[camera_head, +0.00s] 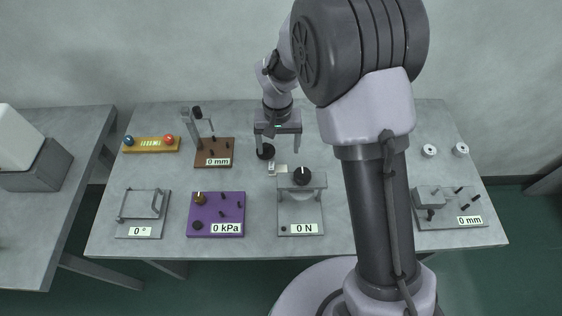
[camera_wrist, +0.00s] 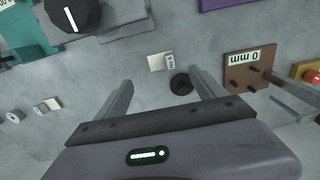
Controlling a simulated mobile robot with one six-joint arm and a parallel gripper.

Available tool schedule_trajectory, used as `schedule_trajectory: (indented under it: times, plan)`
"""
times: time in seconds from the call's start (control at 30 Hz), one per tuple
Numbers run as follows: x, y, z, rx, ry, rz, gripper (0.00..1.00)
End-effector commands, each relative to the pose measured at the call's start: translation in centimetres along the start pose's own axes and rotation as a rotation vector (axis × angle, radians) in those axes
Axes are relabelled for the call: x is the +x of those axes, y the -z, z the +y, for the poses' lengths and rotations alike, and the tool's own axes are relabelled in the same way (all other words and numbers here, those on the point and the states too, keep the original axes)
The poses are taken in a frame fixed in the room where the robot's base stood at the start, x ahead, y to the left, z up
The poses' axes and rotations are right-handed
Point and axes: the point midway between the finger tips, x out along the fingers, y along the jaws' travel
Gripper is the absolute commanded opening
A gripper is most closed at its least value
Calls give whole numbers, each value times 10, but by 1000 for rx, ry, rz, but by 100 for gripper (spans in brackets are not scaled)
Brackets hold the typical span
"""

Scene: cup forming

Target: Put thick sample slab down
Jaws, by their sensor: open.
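My gripper (camera_head: 281,151) is open over the back middle of the table, and nothing shows between its fingers. Its two spread fingers also show in the wrist view (camera_wrist: 161,78). A round black disc (camera_head: 265,151) lies on the table by one finger; it also shows in the wrist view (camera_wrist: 181,84). A small pale tag (camera_wrist: 159,62) with dark lettering lies just beside the disc. I cannot tell which thing, if any, is the thick sample slab. My arm hides part of the table right of centre.
A grey press with a black knob (camera_head: 303,175) reads 0 N. A purple panel (camera_head: 217,204), a brown 0 mm gauge (camera_head: 215,152), a grey angle frame (camera_head: 145,213) and a right-hand 0 mm station (camera_head: 450,207) stand around. A teal station (camera_wrist: 30,42) shows at upper left.

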Motion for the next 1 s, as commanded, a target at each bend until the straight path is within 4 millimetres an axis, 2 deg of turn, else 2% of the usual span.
schedule_trajectory:
  times: [0.03, 0.1, 0.2, 0.37, 0.6, 0.8, 0.87, 1.0]
  plan:
    - [21, -1, 0, 0, -1, -3, 80]
    - [39, 0, 0, 1, 0, -2, 80]
    - [55, 0, 0, 1, 0, 0, 80]
    - [67, 1, 0, 1, 1, 1, 80]
    - [112, 2, -2, 1, 1, -1, 80]
    - [111, 3, -2, 2, 2, 1, 80]
    - [111, 3, -2, 2, 2, 1, 70]
    - [111, 3, -2, 2, 2, 1, 43]
